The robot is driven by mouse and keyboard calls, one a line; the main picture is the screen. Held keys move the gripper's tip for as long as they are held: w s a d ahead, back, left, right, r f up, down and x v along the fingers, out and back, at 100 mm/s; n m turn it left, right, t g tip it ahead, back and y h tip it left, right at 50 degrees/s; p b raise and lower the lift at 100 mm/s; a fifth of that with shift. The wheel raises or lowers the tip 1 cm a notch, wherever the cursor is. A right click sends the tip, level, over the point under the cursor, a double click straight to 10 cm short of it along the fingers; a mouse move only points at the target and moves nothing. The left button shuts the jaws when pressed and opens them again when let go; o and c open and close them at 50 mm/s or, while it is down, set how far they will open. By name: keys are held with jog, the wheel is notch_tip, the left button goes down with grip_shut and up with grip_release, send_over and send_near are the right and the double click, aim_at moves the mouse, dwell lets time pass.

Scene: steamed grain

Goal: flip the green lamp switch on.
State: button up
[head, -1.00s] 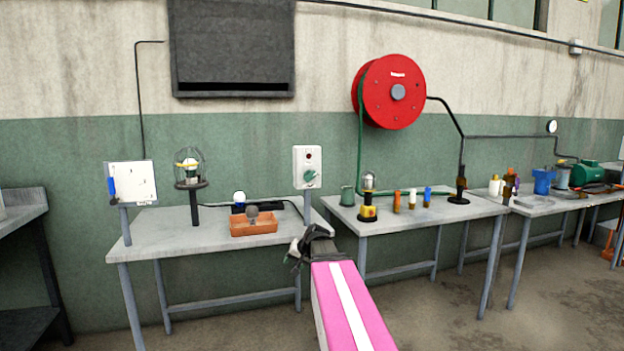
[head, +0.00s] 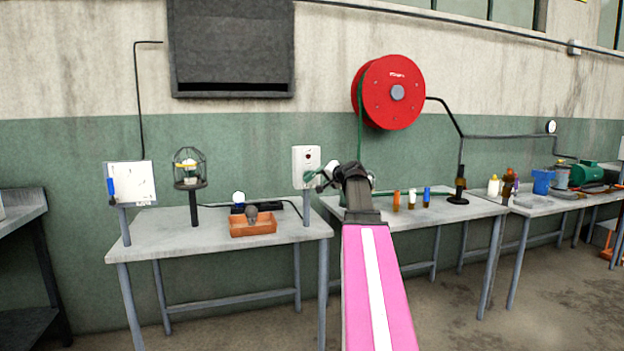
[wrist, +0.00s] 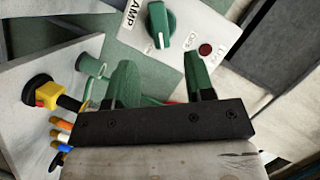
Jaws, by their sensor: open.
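The green rotary switch (wrist: 160,26) sits on a white panel (wrist: 185,48) with "LAMP" lettering, beside a dark red indicator (wrist: 206,49). In the head view the switch box (head: 302,155) stands on a post above the table, and the green knob (head: 309,177) shows at its lower part. My gripper (head: 326,178) is at knob height, just right of the box. In the wrist view my gripper (wrist: 160,66) is open and empty, its two fingers apart, with the switch beyond the fingertips. I cannot tell if anything touches.
A caged lamp (head: 189,170) stands on the left table (head: 165,240) near an orange tray (head: 240,229) and a white board (head: 133,182). A red hose reel (head: 385,90) hangs above.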

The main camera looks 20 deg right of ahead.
aim_at(311, 177)
jog(key=x, duration=0.8)
jog(key=shift+w+a+f, duration=0.1)
jog(key=shift+w, duration=0.05)
jog(key=shift+c, duration=0.3)
grip_shut()
